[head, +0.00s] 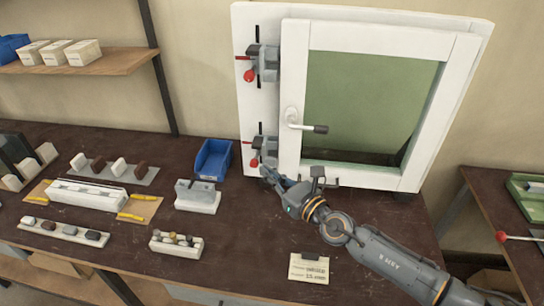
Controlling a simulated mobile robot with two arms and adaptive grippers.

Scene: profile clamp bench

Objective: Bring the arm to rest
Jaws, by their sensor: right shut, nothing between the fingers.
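My right arm (385,262) comes in from the lower right. My right gripper (272,174) is shut and empty over the dark bench, just in front of the lower left corner of the white framed window unit. The lower grey clamp (265,147) with a red knob is close behind the fingertips. I cannot tell whether they touch. The upper grey clamp (264,62), also with a red knob, is on the left post of the frame (392,28). A handle (306,127) with a dark grip points right on the inner sash. My left gripper is not in view.
A blue bin (213,158) and a grey block on a white base (197,196) stand left of the gripper. Trays with small parts and a white profile (88,194) lie farther left. A card (309,268) lies at the bench front. A side table (500,215) is at right.

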